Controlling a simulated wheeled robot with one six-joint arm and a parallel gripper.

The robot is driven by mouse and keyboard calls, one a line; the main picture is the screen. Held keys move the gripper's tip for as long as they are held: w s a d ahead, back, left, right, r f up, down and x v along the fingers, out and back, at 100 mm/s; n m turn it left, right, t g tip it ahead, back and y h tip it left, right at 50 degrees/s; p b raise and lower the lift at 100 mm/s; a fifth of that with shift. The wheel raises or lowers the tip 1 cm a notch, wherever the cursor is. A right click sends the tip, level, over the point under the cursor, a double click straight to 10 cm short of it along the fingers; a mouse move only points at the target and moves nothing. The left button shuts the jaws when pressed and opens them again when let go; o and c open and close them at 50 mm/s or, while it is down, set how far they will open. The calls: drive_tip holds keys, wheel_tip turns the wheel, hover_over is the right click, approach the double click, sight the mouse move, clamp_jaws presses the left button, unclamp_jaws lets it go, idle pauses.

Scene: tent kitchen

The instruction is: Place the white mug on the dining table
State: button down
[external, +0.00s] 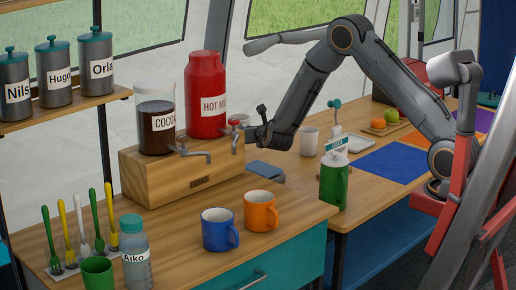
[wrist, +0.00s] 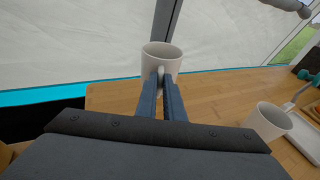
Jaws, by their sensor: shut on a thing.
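In the wrist view, my gripper (wrist: 160,80) is shut on the handle of a white mug (wrist: 163,54). The mug is upright, with its open rim showing, above or on the far edge of a wooden top; I cannot tell whether it touches. A second white mug (wrist: 268,120) stands free at the right of the wrist view and on the wooden table (external: 345,200) in the external view (external: 310,141).
A white scale (external: 347,143), blue mat (external: 390,163), green carton (external: 334,180) and fruit board (external: 385,126) occupy that table. The dispenser stand (external: 190,165), blue mug (external: 218,231) and orange mug (external: 260,211) stand on the nearer counter. The blue mat is bare.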

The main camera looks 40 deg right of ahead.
drive_tip(key=shift+f, duration=2.75)
drive_tip(key=shift+f, duration=0.1)
drive_tip(key=c, duration=1.9)
unclamp_jaws()
drive_tip(key=shift+o, duration=0.2)
drive_tip(key=shift+s+a, duration=0.1)
drive_tip(key=shift+s, duration=0.15)
drive_tip(key=v, duration=1.1)
drive_tip(key=shift+s+a+r, duration=0.1)
drive_tip(key=shift+s+r, duration=0.1)
drive_tip(key=shift+r, duration=0.05)
